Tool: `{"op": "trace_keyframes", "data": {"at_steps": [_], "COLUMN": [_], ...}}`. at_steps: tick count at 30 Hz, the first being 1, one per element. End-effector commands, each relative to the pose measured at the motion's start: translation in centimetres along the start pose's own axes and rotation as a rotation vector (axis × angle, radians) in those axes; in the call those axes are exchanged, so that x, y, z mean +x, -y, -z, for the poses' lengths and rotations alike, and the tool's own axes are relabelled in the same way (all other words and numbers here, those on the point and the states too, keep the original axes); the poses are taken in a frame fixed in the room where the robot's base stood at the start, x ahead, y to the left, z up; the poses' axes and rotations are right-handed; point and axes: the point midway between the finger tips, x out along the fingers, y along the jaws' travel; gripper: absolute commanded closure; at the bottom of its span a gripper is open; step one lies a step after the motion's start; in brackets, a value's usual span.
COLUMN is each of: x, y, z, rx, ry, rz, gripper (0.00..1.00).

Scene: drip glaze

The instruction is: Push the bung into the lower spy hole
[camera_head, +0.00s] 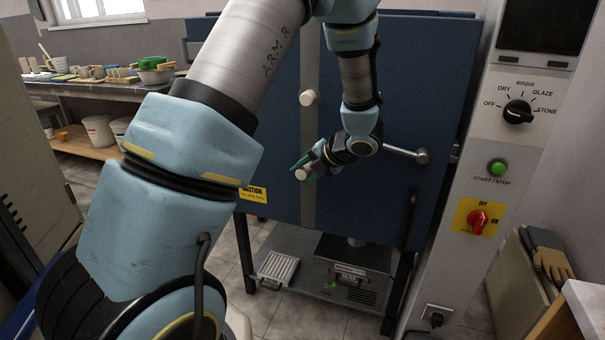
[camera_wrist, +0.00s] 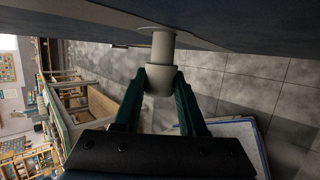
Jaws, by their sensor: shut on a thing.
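The cream bung (camera_head: 302,174) is at the lower part of the grey vertical strip on the blue kiln door (camera_head: 270,120). My gripper (camera_head: 303,165) is shut on it from the right side, with dark green fingers. In the wrist view the bung (camera_wrist: 159,80) sits between the two fingertips (camera_wrist: 159,88). Its pale shaft runs up to the blue door face (camera_wrist: 240,45) and looks square to it. The lower spy hole itself is hidden behind the bung, and I cannot tell how deep the shaft sits. A similar cream bung (camera_head: 308,97) sits higher on the strip.
A door handle (camera_head: 408,153) sticks out right of my gripper. The control panel (camera_head: 505,140) stands at the right. A grey box (camera_head: 352,280) is below the door. A bench (camera_head: 95,90) with pots is at the back left.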

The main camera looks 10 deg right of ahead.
Motion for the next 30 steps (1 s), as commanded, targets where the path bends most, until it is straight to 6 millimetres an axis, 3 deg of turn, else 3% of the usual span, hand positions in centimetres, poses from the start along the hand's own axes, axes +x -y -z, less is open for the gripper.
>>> {"op": "trace_keyframes", "data": {"at_steps": [11,30], "x": [0.1,-0.6], "y": [0.0,0.0], "z": [-0.3,2.0], "rx": [0.000,0.000], "ry": [0.001,0.001], "rz": [0.000,0.000], "gripper": [1.00,1.00]}}
